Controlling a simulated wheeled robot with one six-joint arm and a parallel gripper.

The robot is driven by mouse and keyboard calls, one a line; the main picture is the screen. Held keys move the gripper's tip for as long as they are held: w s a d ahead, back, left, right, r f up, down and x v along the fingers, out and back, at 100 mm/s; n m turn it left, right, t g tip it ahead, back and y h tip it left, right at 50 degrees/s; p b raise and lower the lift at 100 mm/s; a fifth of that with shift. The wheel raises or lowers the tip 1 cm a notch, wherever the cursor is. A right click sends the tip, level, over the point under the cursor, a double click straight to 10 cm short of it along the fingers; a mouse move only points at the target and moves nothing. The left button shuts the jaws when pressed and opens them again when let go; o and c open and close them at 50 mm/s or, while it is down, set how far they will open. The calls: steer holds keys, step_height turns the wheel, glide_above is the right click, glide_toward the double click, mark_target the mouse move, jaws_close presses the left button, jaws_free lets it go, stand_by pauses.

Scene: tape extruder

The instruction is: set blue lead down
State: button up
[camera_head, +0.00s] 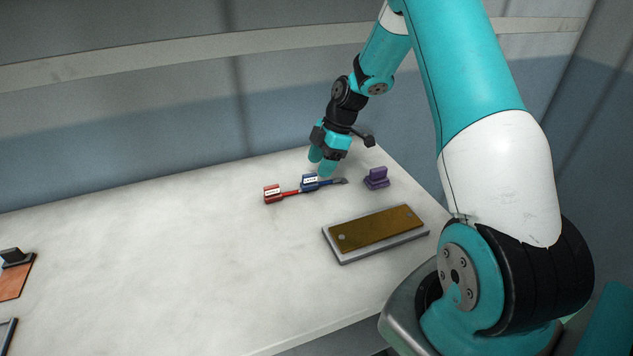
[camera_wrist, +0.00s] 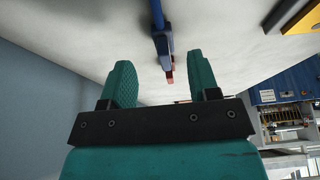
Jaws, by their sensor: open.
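The blue lead (camera_head: 312,182) lies on the white table near its back right part, with a white label on its block and a dark tip pointing right. My gripper (camera_head: 322,168) is open just above and behind the blue lead. In the wrist view the blue lead (camera_wrist: 161,38) runs down from the top edge, ahead of and between the two teal fingers of my gripper (camera_wrist: 163,82). The fingers are apart with nothing between their pads. A red lead (camera_head: 274,193) lies to the left, its tip close to the blue block.
A purple block (camera_head: 376,178) stands right of the blue lead. A grey plate with a brown-gold top (camera_head: 380,229) lies in front. A copper-coloured piece with a black block (camera_head: 15,272) is at the far left.

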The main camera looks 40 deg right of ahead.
mark_target(313, 182)
steer(key=x, duration=0.3)
steer(key=p+x, duration=0.1)
steer(key=x, duration=0.1)
steer(key=shift+s+a, duration=0.1)
steer(key=shift+a, duration=0.15)
steer(key=shift+r, duration=0.1)
jaws_close()
